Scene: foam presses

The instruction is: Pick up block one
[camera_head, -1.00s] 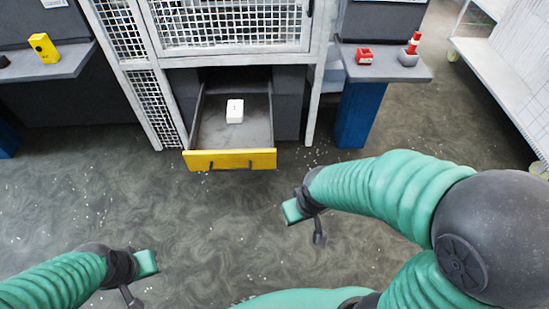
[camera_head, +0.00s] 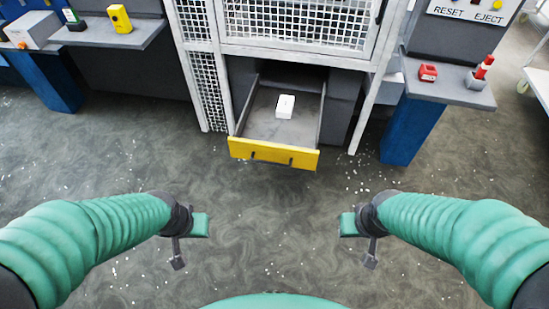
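A small white block (camera_head: 285,106) with a faint mark on its top lies in the open drawer (camera_head: 274,153), which has a yellow front and a dark handle. No other block shows in the drawer. My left gripper (camera_head: 189,241) is in front of the drawer and to its left, with its tips apart and nothing between them. My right gripper (camera_head: 359,240) is in front of the drawer and to its right, also with its tips apart and empty. Both grippers are well short of the block and touch nothing.
A white mesh cage (camera_head: 300,25) stands above the drawer. A left shelf (camera_head: 110,38) holds a yellow device (camera_head: 119,18). The speckled floor before the drawer is clear.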

